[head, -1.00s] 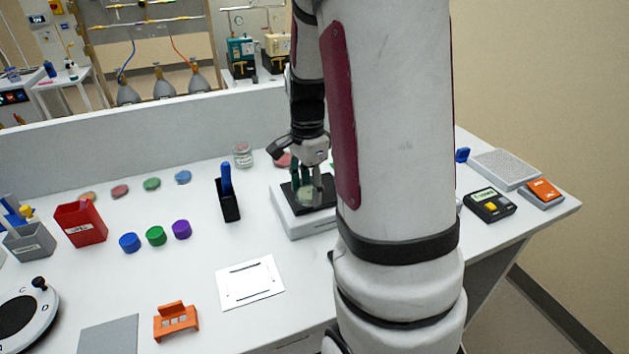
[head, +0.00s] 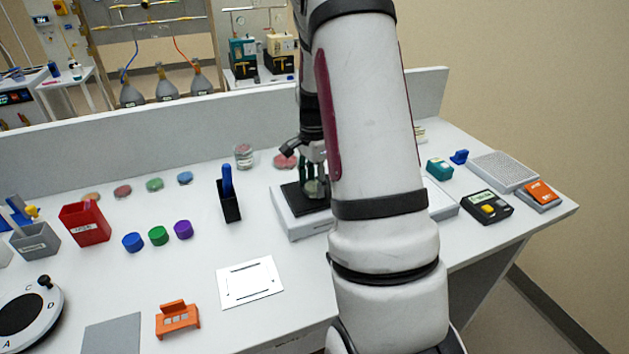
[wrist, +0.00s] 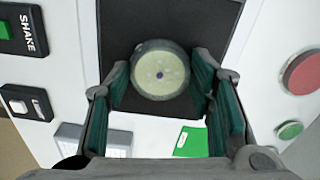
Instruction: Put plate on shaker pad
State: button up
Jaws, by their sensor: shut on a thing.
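In the head view my gripper (head: 314,178) is at the shaker, whose black pad (head: 296,206) lies on a white body (head: 297,230). My arm hides the shaker's right part.
The wrist view shows a green SHAKE button (wrist: 5,29) and a white switch (wrist: 18,106). A black holder with a blue pen (head: 229,205) stands left of the shaker. A clear jar (head: 243,156) and a reddish dish (head: 285,160) are behind. A white marked sheet (head: 249,282) lies in front.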

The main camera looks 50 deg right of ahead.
jog(key=shift+f, duration=0.1)
jog(key=o, duration=1.1)
jog(key=shift+o, duration=0.2)
notch_tip(320, 180, up, 12)
jog(key=b, duration=0.1)
jog(key=a+r+n+t, duration=0.1)
jog(key=a+r+n, duration=0.35)
jog(key=a, duration=0.35)
jog(key=s+a+r+n+t, duration=0.2)
jog(key=s+a+n, duration=0.6)
jog(key=a, duration=0.3)
jog(key=s+a+r+n+t, duration=0.1)
jog(key=s+a+n+t, duration=0.1)
jog(key=s+a+n, duration=0.6)
jog(key=a+n, duration=0.1)
jog(key=a, duration=0.2)
jog(key=shift+s+r, duration=0.35)
jog(key=shift+r, duration=0.05)
